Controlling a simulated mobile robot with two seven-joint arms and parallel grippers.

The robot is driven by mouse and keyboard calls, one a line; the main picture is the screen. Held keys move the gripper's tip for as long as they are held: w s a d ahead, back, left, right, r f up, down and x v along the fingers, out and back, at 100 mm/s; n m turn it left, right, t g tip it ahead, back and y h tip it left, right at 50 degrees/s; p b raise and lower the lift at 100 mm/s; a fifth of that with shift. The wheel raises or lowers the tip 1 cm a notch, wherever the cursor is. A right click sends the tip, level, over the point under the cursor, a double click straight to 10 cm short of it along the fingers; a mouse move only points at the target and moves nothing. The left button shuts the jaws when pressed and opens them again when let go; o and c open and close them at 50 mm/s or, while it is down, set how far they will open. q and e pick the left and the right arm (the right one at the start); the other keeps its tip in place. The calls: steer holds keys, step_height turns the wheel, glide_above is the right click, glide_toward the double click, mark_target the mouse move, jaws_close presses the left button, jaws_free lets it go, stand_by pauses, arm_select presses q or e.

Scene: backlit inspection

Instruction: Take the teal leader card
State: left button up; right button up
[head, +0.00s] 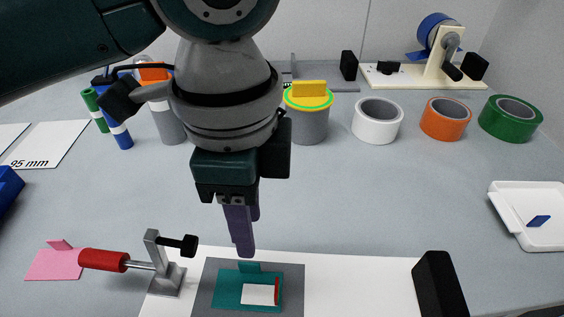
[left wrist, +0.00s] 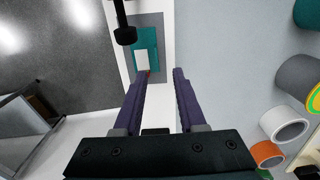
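The teal leader card (head: 230,287) lies on a grey pad (head: 205,305) on a white board. It has a white rectangle, a small red mark and an upright teal tab. My left gripper (head: 241,250) points down just above and behind the card's tab, apart from it in the head view. In the left wrist view, the gripper (left wrist: 158,75) has its two purple fingers spread with nothing between them. The teal card (left wrist: 147,38) shows beyond the fingertips there. My right gripper is in neither view.
A toggle clamp (head: 165,270) with a red handle stands left of the card, beside a pink card (head: 58,263). A black block (head: 440,284) stands at right. Tape rolls (head: 377,121) line the back. A white tray (head: 545,235) is far right; the middle grey surface is free.

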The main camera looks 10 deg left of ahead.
mark_target(252, 264)
arm_select(q)
steer(key=f, duration=0.2)
steer(key=f+b, duration=0.1)
steer(key=f, duration=0.4)
steer(key=shift+s+f, duration=0.3)
steer(key=shift+f, duration=0.1)
jaws_close()
